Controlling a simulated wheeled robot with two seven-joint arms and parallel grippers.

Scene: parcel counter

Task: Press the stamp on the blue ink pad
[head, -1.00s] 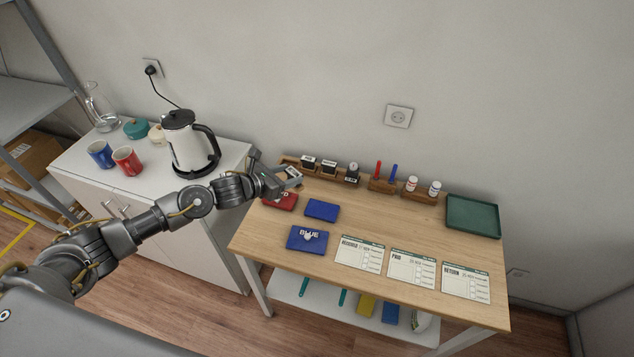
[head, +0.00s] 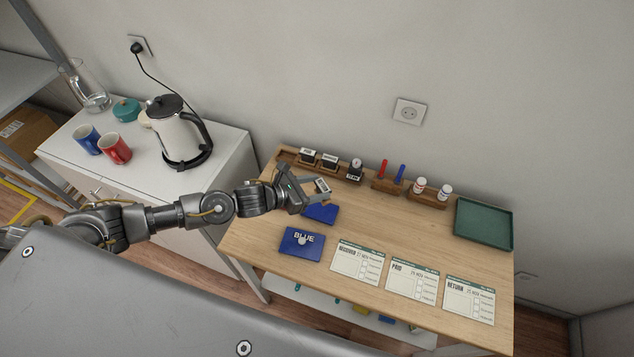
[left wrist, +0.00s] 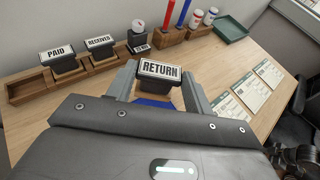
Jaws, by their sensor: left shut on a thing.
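My left gripper (head: 311,191) is shut on a stamp. In the left wrist view the stamp (left wrist: 160,70) carries a label reading RETURN and sits between the two fingers. In the head view the gripper and stamp are above the open blue ink pad (head: 321,213), over its far-left part; I cannot tell whether they touch. In the left wrist view the pad's blue surface (left wrist: 153,102) shows just below the stamp. The blue lid (head: 302,243), marked BLUE, lies nearer the front of the table. The red pad is hidden behind my arm.
A wooden rack at the back holds the PAID stamp (left wrist: 57,55), the RECEIVED stamp (left wrist: 100,43) and one more, with an empty slot at its left end. Three paper slips (head: 357,262) lie at the front. A green tray (head: 484,224) stands at right. A kettle (head: 178,130) stands on the cabinet.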

